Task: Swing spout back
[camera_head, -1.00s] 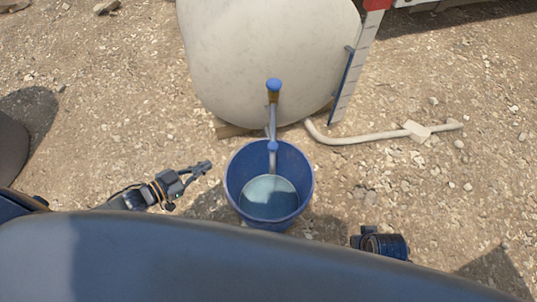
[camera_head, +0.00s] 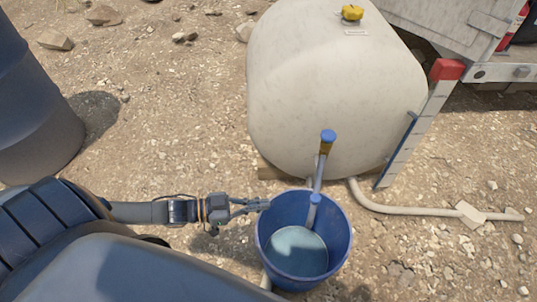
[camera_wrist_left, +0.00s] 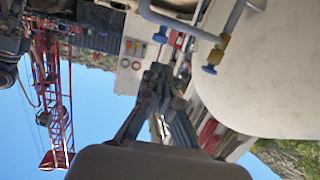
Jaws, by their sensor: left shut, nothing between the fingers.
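The grey spout (camera_head: 319,175) comes off the front of the pale tank, with a blue cap and a brass-coloured fitting at its top. Its blue end (camera_head: 314,198) hangs over the blue bucket (camera_head: 343,222), which holds bluish water. The spout's grey pipe (camera_wrist_left: 180,24) also shows at the top of the left wrist view, beside the brass fitting (camera_wrist_left: 220,47). My left gripper (camera_head: 265,205) is shut and empty at the bucket's left rim, left of the spout and apart from it. Whether it touches the rim is unclear. My right gripper is out of view.
The pale tank (camera_head: 325,85) with a yellow cap stands behind the bucket. A white-and-red post (camera_head: 420,120) and a pale hose (camera_head: 405,210) are at right. A dark barrel (camera_head: 30,110) stands at far left. The stony ground between barrel and tank is mostly open.

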